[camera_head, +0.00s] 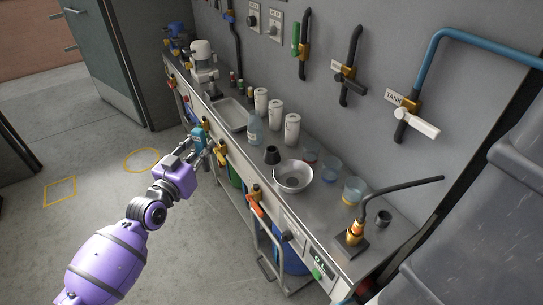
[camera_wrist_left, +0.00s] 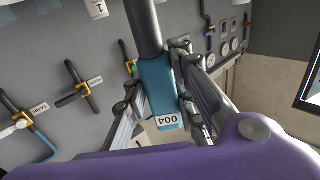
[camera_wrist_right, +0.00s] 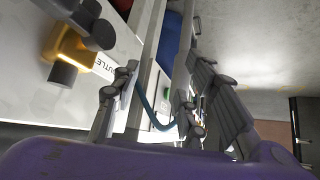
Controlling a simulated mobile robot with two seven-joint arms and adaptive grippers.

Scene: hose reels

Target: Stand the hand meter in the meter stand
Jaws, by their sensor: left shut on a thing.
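A blue hand-sized device labelled 004, which I take for the hand meter (camera_wrist_left: 158,82), is clamped between the two fingers of my left gripper (camera_wrist_left: 160,100). A dark grey cylindrical part extends up from it. In the head view my left gripper (camera_head: 203,151) holds the blue meter (camera_head: 197,137) in front of the bench's front edge. I cannot identify the meter stand for sure; a small dark holder (camera_head: 383,217) and a dark cone-shaped piece (camera_head: 272,155) stand on the bench.
The steel bench (camera_head: 335,240) carries a sink tray (camera_head: 232,114), white canisters (camera_head: 292,130), a clear bottle (camera_head: 255,129), a metal bowl (camera_head: 293,177), beakers (camera_head: 353,191) and a spout on a base (camera_head: 355,236). Valves and pipes line the wall. The floor at left is clear.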

